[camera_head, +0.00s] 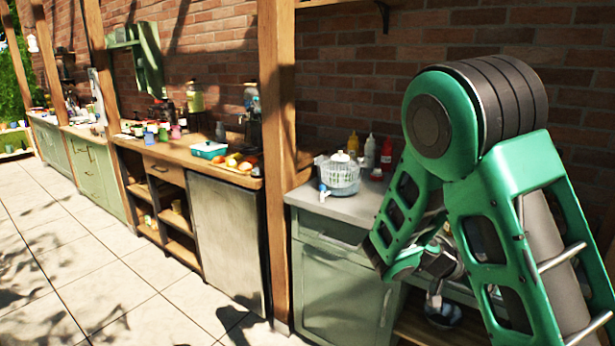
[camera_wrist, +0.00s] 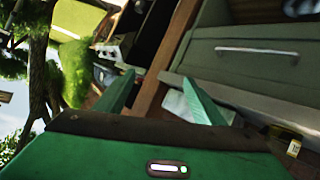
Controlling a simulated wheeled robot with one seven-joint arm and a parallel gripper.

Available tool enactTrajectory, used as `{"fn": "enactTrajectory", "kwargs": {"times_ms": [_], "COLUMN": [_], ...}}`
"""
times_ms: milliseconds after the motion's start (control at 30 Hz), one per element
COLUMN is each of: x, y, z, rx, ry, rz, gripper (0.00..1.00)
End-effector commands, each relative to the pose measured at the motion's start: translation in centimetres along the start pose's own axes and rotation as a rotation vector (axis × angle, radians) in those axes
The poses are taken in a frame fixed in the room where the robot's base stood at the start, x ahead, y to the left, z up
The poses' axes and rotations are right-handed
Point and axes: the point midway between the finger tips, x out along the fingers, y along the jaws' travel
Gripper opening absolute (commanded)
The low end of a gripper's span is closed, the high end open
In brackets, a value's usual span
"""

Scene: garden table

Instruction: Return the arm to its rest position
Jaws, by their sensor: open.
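My gripper (camera_wrist: 158,80) shows in the wrist view with its two green fingers spread apart and nothing between them. In the head view my green arm is folded at the right, in front of the counter. The gripper end there is low and mostly hidden by the arm links, so its fingers cannot be made out. The wrist view is tilted and shows cabinet fronts with a long handle (camera_wrist: 256,51) beyond the fingers.
A grey counter (camera_head: 347,204) holds a white colander (camera_head: 342,178) and several bottles beside the arm. A wooden post (camera_head: 277,110) stands left of it. The tiled floor (camera_head: 75,265) is clear.

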Motion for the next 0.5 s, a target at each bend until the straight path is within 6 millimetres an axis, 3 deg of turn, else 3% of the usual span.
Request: {"fn": "enactTrajectory", "kwargs": {"times_ms": [200,500], "x": [2.8,2.7], "y": [5.5,12.2], "z": [1.2,3.1], "rx": [-0.128,-0.3], "ry": [-0.309,-0.654], "rz": [0.018,-0.118], "gripper": [0.63,0.63]}}
